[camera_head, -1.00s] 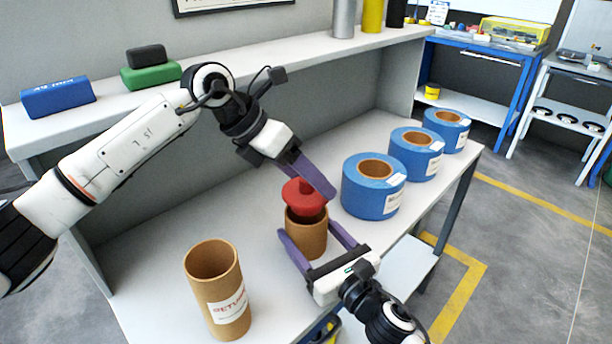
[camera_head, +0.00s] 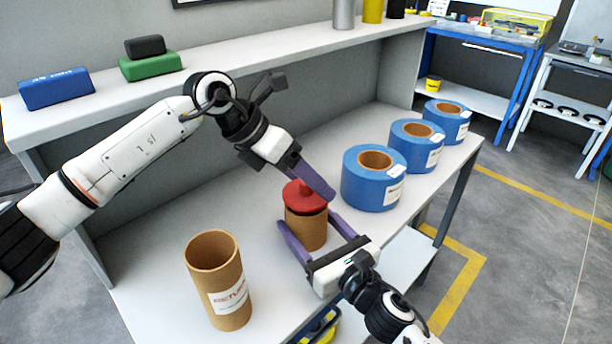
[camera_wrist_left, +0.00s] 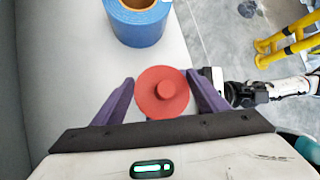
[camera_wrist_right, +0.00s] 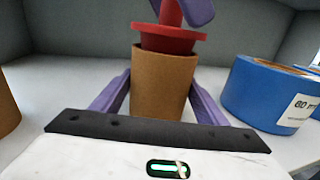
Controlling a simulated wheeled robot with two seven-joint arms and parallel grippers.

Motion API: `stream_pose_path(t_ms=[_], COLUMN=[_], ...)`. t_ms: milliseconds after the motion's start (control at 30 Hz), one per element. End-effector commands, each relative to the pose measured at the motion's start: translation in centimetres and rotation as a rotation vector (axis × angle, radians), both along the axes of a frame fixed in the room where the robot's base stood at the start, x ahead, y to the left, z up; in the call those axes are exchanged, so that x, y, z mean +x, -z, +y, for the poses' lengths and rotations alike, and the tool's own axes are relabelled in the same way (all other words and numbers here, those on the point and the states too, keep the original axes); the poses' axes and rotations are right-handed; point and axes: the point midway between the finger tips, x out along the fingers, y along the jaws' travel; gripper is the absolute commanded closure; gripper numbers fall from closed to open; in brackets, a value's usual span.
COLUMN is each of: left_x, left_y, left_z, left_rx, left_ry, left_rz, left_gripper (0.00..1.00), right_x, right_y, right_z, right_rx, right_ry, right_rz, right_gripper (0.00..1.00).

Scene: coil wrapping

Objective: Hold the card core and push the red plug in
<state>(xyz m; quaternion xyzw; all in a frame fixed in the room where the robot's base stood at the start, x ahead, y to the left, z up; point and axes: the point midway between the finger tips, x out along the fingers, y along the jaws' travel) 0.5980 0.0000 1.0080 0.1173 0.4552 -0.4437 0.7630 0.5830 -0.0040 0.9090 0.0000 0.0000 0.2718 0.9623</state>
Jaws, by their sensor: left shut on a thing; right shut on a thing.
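The card core (camera_head: 307,230) stands upright on the bench, between the purple fingers of my right gripper (camera_head: 307,219), which is shut on its sides. The red plug (camera_head: 303,196) sits upright at the core's top. In the right wrist view the plug's lower part enters the core (camera_wrist_right: 163,88), and its flange (camera_wrist_right: 169,32) shows slightly above the rim. My left gripper (camera_head: 319,186) comes from above and is shut on the plug; in the left wrist view its fingers flank the plug (camera_wrist_left: 162,93). The plug's inserted part is hidden.
A labelled card tube (camera_head: 218,281) stands at the front left. Several blue rolls (camera_head: 371,185) stand in a row to the right, the nearest close to the core. A raised shelf (camera_head: 290,60) runs along the back. Bare bench lies left of the core.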

Motion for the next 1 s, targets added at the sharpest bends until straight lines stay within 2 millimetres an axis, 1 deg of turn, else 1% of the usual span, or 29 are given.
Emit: stream_pose_path(t_ms=[700,733,833,1000], left_x=[0.0,0.0,0.0,0.0], left_y=[1.9,1.8,1.8,1.8], left_z=[0.0,0.0,0.0,0.0], left_rx=[0.001,0.001,0.001,0.001], left_ry=[-0.001,-0.001,-0.001,-0.001], left_rz=[0.001,0.001,0.001,0.001], left_gripper=[0.56,0.28,0.11,0.11], right_x=[0.0,0.0,0.0,0.0], right_y=[0.0,0.0,0.0,0.0], right_z=[0.0,0.0,0.0,0.0], right_rx=[0.0,0.0,0.0,0.0], right_ry=[0.0,0.0,0.0,0.0], right_rz=[0.001,0.001,0.001,0.001], right_gripper=[0.56,0.56,0.56,0.56])
